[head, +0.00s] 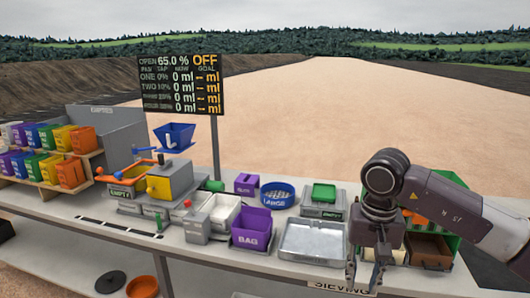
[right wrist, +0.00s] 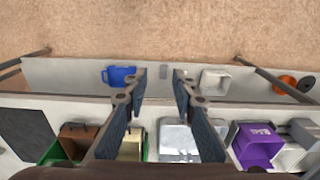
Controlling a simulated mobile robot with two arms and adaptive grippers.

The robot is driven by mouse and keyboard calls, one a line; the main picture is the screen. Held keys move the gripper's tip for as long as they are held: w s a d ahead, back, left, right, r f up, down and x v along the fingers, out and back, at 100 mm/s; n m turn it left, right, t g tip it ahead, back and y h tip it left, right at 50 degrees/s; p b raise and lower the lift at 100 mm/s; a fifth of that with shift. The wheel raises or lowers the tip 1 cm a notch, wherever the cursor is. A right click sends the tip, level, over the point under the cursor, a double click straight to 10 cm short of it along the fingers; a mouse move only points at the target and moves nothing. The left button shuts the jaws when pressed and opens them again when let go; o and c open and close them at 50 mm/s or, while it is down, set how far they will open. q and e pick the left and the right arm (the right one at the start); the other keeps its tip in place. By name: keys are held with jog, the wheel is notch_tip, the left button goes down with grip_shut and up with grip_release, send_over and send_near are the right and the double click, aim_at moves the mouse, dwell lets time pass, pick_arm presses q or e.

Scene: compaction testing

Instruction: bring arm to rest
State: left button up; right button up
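My right arm (head: 450,212) reaches in from the right in the head view. Its gripper (head: 363,280) hangs fingers-down at the front edge of the table, right of the metal tray (head: 312,240). In the right wrist view its two fingers (right wrist: 160,78) are spread apart with nothing between them. The arm hides part of a green crate (head: 447,182) and a brown box (head: 428,250) behind it. My left arm and gripper are not in view.
A board (head: 181,85) stands behind. A blue container (right wrist: 119,76) sits on a lower shelf (right wrist: 65,77).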

jog(key=w+a+f+m+y, duration=0.2)
jog(key=a+f+m+y, duration=0.2)
jog(key=a+m+y, duration=0.6)
jog(key=w+a+f+m+y, duration=0.1)
jog(key=a+f+m+y, duration=0.4)
jog(key=a, duration=0.9)
jog(key=w+d+f+m+t+h, duration=0.25)
jog(key=d+f+m+t, duration=0.35)
jog(key=f+m, duration=0.65)
jog(key=w+d+f+m+t+h, duration=0.2)
jog(key=w+d+f+m+t, duration=0.3)
jog(key=f+m, duration=0.75)
jog(key=s+d+f+m+g+h, duration=0.1)
jog(key=s+d+f+m+h, duration=0.4)
jog(key=s+f+m, duration=0.5)
jog(key=s+d+f+m+g+h, duration=0.1)
jog(key=s+d+f+m+h, duration=0.2)
jog(key=s+d+f+m, duration=0.55)
jog(key=s+f+m+g, duration=0.2)
jog(key=s+f, duration=0.3)
jog(key=s, duration=0.7)
jog(key=s+d+f+m+g+h, duration=0.1)
jog(key=s+f+m+g, duration=0.2)
jog(key=s, duration=1)
jog(key=s+d+f+m+g+h, duration=0.1)
jog(key=s+f+m+g, duration=0.2)
jog(key=s+f, duration=0.5)
jog(key=s, duration=0.5)
jog(key=shift+f, duration=0.2)
